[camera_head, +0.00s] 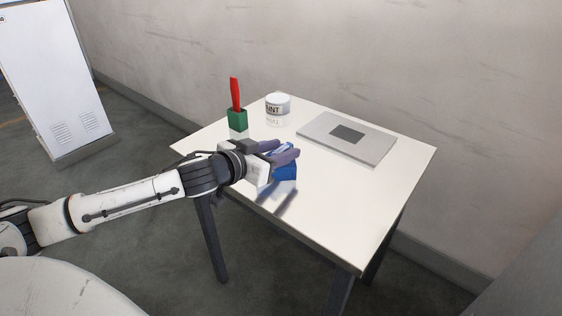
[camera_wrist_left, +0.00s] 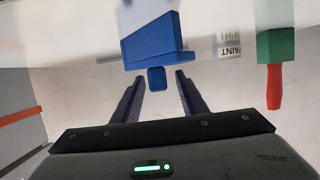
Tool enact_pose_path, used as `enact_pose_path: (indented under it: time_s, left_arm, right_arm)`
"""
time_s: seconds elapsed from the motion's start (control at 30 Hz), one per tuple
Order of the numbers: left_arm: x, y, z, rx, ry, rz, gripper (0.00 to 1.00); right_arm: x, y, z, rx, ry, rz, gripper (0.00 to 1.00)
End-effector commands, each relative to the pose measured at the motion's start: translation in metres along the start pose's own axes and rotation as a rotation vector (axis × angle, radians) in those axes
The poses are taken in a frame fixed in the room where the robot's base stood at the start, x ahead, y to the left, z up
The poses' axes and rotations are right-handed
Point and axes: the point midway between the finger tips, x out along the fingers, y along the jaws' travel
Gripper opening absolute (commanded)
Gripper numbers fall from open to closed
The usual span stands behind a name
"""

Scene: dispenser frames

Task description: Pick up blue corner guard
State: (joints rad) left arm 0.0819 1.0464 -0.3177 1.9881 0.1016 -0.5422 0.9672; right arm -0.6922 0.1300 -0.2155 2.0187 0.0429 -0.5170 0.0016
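The blue corner guard (camera_head: 286,172) is on the white table, partly hidden behind my left gripper in the head view. In the left wrist view the blue corner guard (camera_wrist_left: 152,38) shows as a wide blue body with a small blue tab pointing towards the gripper. My left gripper (camera_head: 284,153) reaches in from the left, just over the guard. In the wrist view its two fingers (camera_wrist_left: 157,80) are apart, with the tab between the tips and a gap on each side. My right gripper is not in view.
A green holder (camera_head: 237,120) with a red-handled item (camera_head: 235,93) stands at the table's back left. A white paint can (camera_head: 277,108) is beside it. A flat grey panel (camera_head: 347,137) lies at the back right. The table's front right is clear.

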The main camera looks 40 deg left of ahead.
Motion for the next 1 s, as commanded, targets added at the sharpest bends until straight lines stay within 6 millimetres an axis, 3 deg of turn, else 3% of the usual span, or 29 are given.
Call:
enact_pose_path:
  time_s: [0.33, 0.57, 0.87, 1.0]
  left_arm:
    - [0.005, 0.0, 0.0, 0.0, -0.001, 0.001, 0.39]
    - [0.005, 0.0, 0.0, 0.0, -0.001, 0.001, 0.0]
    - [0.004, 0.0, -0.003, 0.001, 0.001, 0.001, 0.0]
    - [-0.002, 0.0, -0.021, 0.001, 0.003, 0.001, 0.0]
  right_arm:
    - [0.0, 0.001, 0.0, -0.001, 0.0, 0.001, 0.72]
    - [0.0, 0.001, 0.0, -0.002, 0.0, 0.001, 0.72]
    - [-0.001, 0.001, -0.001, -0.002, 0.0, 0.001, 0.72]
    - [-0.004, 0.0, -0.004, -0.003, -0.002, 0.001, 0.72]
